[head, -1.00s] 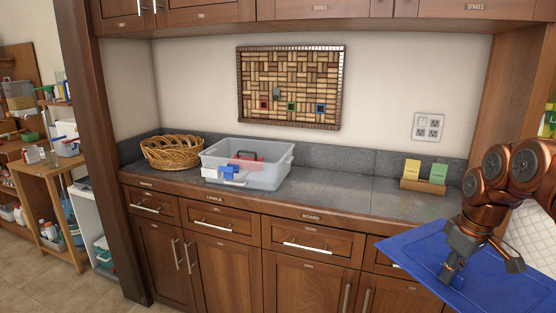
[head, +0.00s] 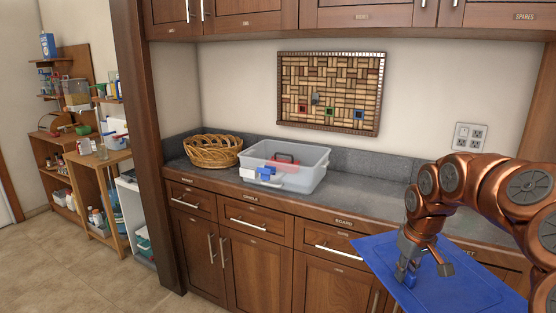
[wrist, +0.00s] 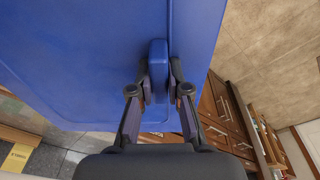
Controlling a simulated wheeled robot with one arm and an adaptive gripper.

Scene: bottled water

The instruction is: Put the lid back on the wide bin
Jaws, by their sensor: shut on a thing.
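The blue lid (head: 455,280) is a flat rectangular panel at the lower right of the head view. My gripper (head: 405,272) is shut on the lid's raised handle and holds the lid in front of the counter, at its right part. In the wrist view the lid (wrist: 70,50) fills much of the picture, and both fingers of my gripper (wrist: 158,88) close on the blue handle (wrist: 158,62). The wide bin (head: 305,178) is a clear, open-topped tub on the counter, left of my gripper and apart from it. A red item (head: 286,160) shows inside it.
A wicker basket (head: 212,150) stands left of the bin on the grey counter (head: 355,200). Blue and white pieces (head: 266,175) show at the bin's front. Upper cabinets (head: 365,14) overhang the counter. A cork board (head: 331,93) hangs behind. Floor is clear at left (head: 80,265).

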